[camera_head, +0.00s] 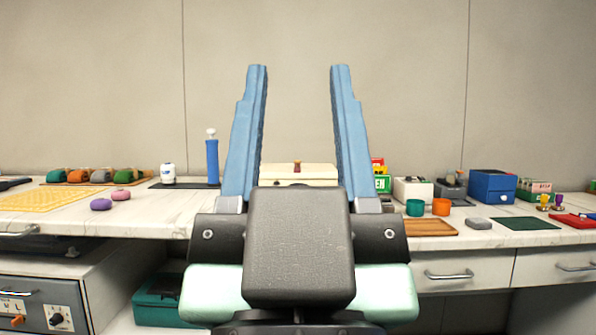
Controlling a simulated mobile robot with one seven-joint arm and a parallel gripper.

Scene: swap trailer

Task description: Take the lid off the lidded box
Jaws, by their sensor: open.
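A cream box with a lid (275,176) and a small brown knob (297,167) on top stands on the counter in the middle of the view; it looks like the lidded box. Its lower part is hidden behind my gripper's dark body. My gripper (298,70) is in front of it with its two blue fingers wide apart and pointing up in the picture. The box shows in the gap between the fingers, and nothing is held. I cannot tell the distance from the fingers to the box.
On the counter (150,222), a blue pump bottle (212,160) and white jar (168,174) stand left of the box. Right are green and orange cups (441,207), a wooden board (427,227), a white box (412,190) and a blue box (492,187). A wall stands behind.

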